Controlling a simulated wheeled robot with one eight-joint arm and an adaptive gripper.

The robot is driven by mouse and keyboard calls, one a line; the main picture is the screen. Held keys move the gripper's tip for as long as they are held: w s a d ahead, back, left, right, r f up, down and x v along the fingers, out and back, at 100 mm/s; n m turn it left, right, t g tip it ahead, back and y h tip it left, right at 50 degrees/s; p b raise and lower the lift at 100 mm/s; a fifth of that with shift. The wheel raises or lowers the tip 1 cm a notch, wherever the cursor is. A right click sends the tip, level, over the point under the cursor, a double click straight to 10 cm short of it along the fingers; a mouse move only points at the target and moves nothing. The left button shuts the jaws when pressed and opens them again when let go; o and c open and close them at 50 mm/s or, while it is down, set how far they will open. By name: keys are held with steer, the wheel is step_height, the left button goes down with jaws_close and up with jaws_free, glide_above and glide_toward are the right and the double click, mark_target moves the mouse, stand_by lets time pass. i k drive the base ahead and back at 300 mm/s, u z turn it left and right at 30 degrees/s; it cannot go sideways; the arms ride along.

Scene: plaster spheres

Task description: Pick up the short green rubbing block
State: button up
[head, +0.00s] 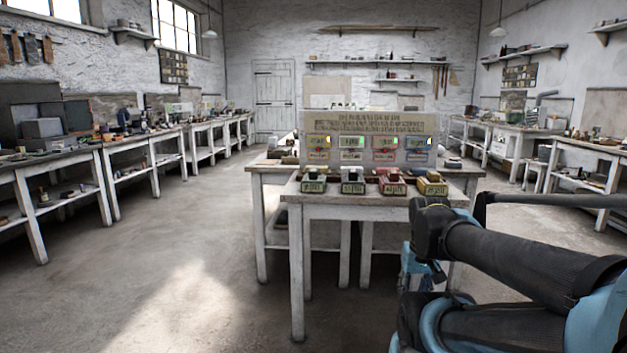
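A row of small labelled trays stands on the near table (330,198). The leftmost tray (313,187) is green and holds a small greenish block (314,174). At this size I cannot tell the block's length or whether it is the short one. What looks like my gripper (424,272) hangs below the black elbow of my arm, at the right front of the table and lower than its top. It is apart from the blocks. Its fingers are too small and partly hidden to tell whether they are open.
Other trays are grey-white (352,188), red (392,188) and yellow (431,188), each with small blocks. A sign board (368,125) stands behind them. Cluttered workbenches (80,160) line the left wall, more (500,130) the right. The floor (180,260) at left is clear.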

mark_target(314, 171)
steer(key=k, duration=1)
steer(key=u, duration=0.45)
steer(key=i, duration=1.25)
steer(key=z, duration=0.5)
steer(key=i, duration=0.75)
steer(key=z, duration=0.4)
